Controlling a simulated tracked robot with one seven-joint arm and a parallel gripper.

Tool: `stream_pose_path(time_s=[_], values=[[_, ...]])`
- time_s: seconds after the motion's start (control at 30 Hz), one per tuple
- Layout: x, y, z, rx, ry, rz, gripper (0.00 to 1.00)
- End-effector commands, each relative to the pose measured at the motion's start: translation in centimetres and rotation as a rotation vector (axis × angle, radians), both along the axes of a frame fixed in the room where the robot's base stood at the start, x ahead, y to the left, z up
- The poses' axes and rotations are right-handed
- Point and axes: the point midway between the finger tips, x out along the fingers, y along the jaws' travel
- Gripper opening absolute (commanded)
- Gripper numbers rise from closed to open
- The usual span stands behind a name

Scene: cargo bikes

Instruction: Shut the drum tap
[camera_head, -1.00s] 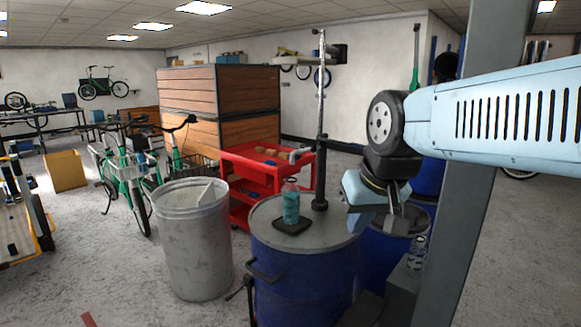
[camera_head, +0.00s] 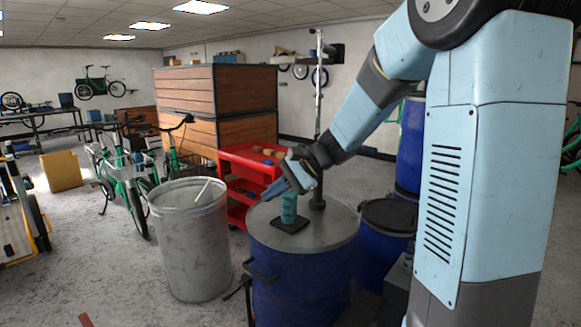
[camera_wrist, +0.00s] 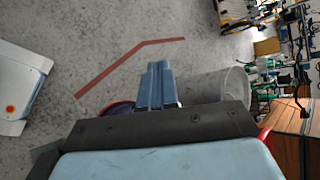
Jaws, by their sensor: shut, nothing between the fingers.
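The blue drum (camera_head: 310,275) with a grey lid stands in the front middle of the head view. A black bent handle-like part (camera_head: 262,271) sticks out of its left side. A dark part (camera_head: 239,289) lower at its left edge may be the tap; its setting is too small to tell. My gripper (camera_head: 280,188) is shut and empty, above the left of the lid, close to a teal bottle (camera_head: 289,210) and apart from the tap. In the wrist view the shut fingers (camera_wrist: 157,75) point over the floor; the drum is mostly hidden and no tap is visible.
A grey bin (camera_head: 190,250) stands close left of the drum; its rim also shows in the wrist view (camera_wrist: 205,87). A pole (camera_head: 318,130) rises behind the lid. A red trolley (camera_head: 248,165) stands behind. More blue drums (camera_head: 385,230) are at right. Floor in front-left is free.

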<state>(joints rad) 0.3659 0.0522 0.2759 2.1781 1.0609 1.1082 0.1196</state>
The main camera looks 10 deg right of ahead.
Motion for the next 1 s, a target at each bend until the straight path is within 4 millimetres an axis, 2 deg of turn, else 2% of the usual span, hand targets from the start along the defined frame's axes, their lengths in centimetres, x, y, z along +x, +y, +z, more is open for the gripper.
stream_pose_path(time_s=[0.03,0.27,0.47,0.67,0.8,1.0], values=[[1.6,-0.2,-0.4,0.060,0.029,-0.033,0.00],[8.6,-1.5,-1.5,0.349,0.138,-0.194,0.00],[14.8,-4.4,-2.7,0.613,0.218,-0.346,0.00],[20.6,-9.3,-4.5,0.887,0.281,-0.511,0.00],[24.0,-13.3,-6.2,1.071,0.309,-0.621,0.00],[27.0,-18.1,-8.2,1.260,0.329,-0.736,0.00]])
